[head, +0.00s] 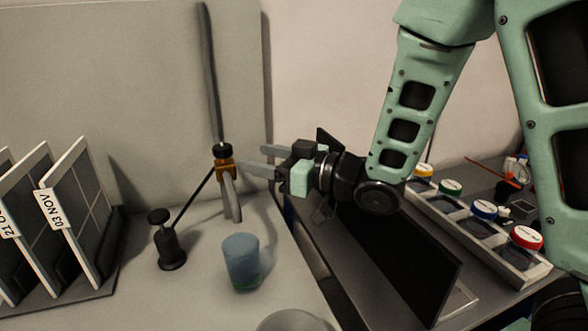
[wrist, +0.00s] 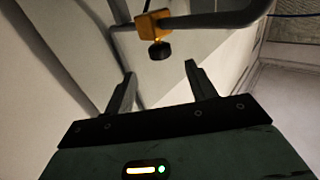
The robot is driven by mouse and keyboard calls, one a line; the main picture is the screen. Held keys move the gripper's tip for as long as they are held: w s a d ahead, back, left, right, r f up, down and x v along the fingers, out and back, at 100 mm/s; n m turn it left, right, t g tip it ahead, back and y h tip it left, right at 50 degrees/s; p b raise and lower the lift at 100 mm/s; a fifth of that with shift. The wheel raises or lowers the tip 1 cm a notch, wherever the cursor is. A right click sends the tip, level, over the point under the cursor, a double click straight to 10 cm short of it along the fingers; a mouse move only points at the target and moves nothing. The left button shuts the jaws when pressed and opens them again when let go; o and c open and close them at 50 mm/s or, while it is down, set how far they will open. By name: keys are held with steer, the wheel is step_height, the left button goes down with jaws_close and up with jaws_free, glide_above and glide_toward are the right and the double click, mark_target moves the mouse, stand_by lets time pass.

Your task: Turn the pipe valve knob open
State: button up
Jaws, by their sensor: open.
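The pipe valve has an orange body (head: 223,164) with a small black knob (head: 222,150) on it, set on a grey pipe (head: 209,75) by the pale wall panel. My gripper (head: 260,162) points left at the valve in the head view, its fingers apart and close to the orange body. In the wrist view the black knob (wrist: 160,50) hangs off the orange body (wrist: 150,25), beyond and above my open fingertips (wrist: 163,88). Nothing is between the fingers. I cannot tell the exact gap from fingertips to knob.
A blue cup (head: 242,262) and a black pump-like stand (head: 168,245) are on the pale counter below the valve. A rack of dated panels (head: 75,215) stands at left. A dark flat panel (head: 395,262) and a tray of colour-lidded jars (head: 470,232) lie at right.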

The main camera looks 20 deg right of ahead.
steer(key=b+v, duration=0.6)
steer(key=b, duration=0.4)
steer(key=shift+d+r, duration=0.1)
stand_by(0.3)
